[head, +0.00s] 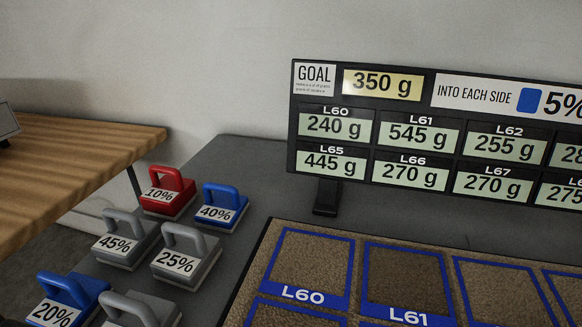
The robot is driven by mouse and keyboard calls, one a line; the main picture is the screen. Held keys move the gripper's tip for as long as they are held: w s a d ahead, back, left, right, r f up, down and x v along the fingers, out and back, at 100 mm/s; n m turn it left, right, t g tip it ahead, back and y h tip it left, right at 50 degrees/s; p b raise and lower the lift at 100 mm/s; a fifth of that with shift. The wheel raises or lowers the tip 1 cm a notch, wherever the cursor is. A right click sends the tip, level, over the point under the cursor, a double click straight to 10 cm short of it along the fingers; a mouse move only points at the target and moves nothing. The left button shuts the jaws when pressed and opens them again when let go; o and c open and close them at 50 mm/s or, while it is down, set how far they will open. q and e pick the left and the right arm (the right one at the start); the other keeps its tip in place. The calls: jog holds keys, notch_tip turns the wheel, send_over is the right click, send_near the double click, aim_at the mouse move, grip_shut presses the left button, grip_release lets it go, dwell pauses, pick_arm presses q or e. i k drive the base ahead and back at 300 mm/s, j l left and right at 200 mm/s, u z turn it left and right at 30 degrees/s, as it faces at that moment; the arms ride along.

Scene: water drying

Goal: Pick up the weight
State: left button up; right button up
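Several handled weights stand at the left end of the dark table. A red weight marked 10% (166,196) is at the back, with a blue weight marked 40% (221,212) to its right. A grey weight marked 45% (122,244) and a grey weight marked 25% (179,261) stand in front of them. A blue weight marked 20% (62,305) is at the lower left. Another grey weight (138,311) beside it is cut off by the bottom edge. Neither gripper is in view.
A brown board (400,246) with blue-outlined squares, including L60 and L61, lies to the right of the weights. A black display (375,142) stands behind it, showing a 350 g goal and gram readings. A wooden table (70,160) is at the left.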

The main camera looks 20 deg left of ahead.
aim_at(222, 211)
jog(key=i+j, duration=0.3)
jog(key=j, duration=0.15)
jog(key=i+j+u, duration=0.1)
jog(key=i+j, duration=0.2)
jog(key=j, duration=0.15)
jog(key=i+j, duration=0.3)
jog(key=j, duration=0.15)
